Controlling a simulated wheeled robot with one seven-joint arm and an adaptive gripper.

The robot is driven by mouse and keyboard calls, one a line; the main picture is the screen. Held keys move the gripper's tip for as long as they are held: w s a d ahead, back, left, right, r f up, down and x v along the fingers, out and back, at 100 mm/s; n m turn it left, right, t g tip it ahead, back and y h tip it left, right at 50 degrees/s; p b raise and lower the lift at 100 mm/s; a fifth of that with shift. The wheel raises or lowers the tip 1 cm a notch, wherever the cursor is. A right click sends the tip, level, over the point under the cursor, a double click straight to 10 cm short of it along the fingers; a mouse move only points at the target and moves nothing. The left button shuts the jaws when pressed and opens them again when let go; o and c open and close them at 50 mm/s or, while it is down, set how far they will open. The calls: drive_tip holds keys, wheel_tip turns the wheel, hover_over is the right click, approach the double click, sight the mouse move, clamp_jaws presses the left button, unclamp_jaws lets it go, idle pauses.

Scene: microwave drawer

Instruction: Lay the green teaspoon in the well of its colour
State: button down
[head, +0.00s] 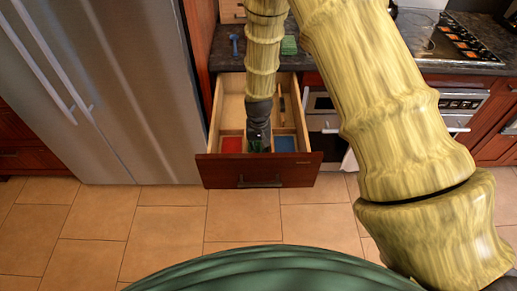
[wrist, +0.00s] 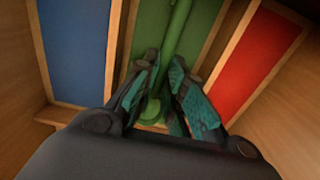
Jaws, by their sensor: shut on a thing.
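The green teaspoon (wrist: 179,30) lies between the fingers of my gripper (wrist: 164,66), which is shut on it. The spoon runs lengthwise over the green well (wrist: 146,30), the middle of three coloured wells. I cannot tell whether it touches the well's floor. In the head view my gripper (head: 257,142) points down into the open drawer (head: 215,163), near its front. My gripper hides most of the green well and the spoon there.
The blue well (wrist: 77,50) and red well (wrist: 255,60) flank the green one, with thin wooden dividers between. A dark, slim object (head: 281,103) lies farther back in the drawer. A blue object (head: 234,45) and a green object (head: 289,45) are on the counter.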

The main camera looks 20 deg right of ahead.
idle(0.3)
drive_tip(key=c, duration=1.4)
unclamp_jaws()
drive_tip(key=shift+r+p, duration=4.05)
drive_tip(key=shift+r, duration=1.95)
